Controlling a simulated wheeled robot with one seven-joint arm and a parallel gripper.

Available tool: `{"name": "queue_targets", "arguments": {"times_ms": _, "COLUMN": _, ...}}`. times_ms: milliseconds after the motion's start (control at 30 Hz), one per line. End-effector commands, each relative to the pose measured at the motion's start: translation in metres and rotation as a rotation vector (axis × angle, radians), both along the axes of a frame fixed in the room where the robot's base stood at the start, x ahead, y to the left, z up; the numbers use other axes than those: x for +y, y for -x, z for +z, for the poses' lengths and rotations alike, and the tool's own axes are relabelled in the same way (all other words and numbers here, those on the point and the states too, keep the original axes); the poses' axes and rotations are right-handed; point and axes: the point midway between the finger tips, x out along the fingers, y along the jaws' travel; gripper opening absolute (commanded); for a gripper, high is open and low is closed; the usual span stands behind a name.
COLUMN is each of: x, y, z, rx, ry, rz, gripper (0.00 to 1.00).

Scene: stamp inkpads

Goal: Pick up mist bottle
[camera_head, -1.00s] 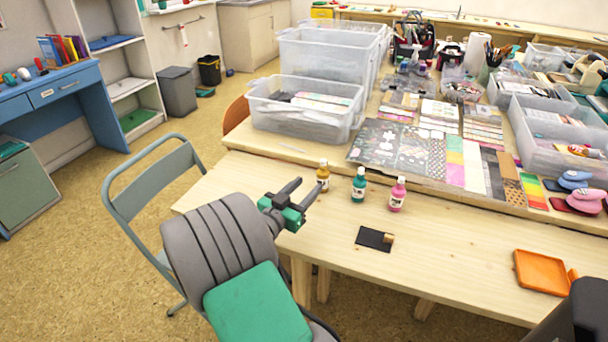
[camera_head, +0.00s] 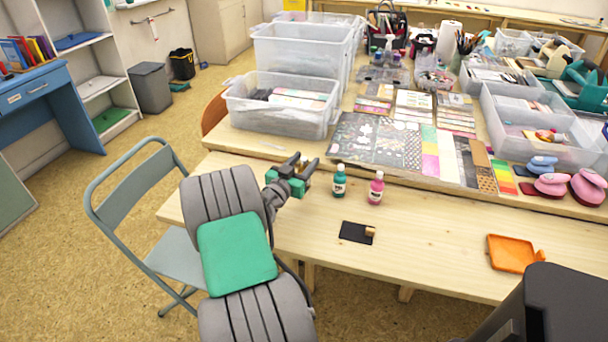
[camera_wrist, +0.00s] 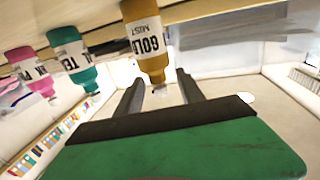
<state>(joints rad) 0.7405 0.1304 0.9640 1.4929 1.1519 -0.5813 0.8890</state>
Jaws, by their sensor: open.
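Three small labelled bottles are the likely mist bottles; I cannot tell which one is meant. The teal bottle (camera_head: 339,182) and pink bottle (camera_head: 376,188) stand upright on the table. A gold bottle (camera_wrist: 143,35), its label partly readable as "GOLD", shows in the wrist view, where the picture is upside down. It is mostly hidden behind my gripper (camera_head: 306,158) in the head view. My gripper is open and empty, its two fingers pointing toward the gold bottle. In the wrist view the bottle's narrow end lies near the gap between the fingertips; contact is not clear.
Clear bins (camera_head: 280,105) and patterned sheets (camera_head: 375,145) fill the raised back part. A grey folding chair (camera_head: 130,215) stands at the left.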

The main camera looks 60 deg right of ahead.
Motion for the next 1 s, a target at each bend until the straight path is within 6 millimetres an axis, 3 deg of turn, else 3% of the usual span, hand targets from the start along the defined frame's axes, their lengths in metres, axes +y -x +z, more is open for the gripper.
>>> {"name": "queue_targets", "arguments": {"times_ms": 100, "x": 0.0003, "y": 0.0001, "z": -0.0005, "rx": 0.000, "ry": 0.000, "rz": 0.000, "gripper": 0.44}}
{"name": "queue_targets", "arguments": {"times_ms": 633, "x": 0.0005, "y": 0.0003, "z": -0.0002, "rx": 0.000, "ry": 0.000, "rz": -0.001, "gripper": 0.01}}
{"name": "queue_targets", "arguments": {"times_ms": 1000, "x": 0.0005, "y": 0.0003, "z": -0.0002, "rx": 0.000, "ry": 0.000, "rz": -0.001, "gripper": 0.00}}
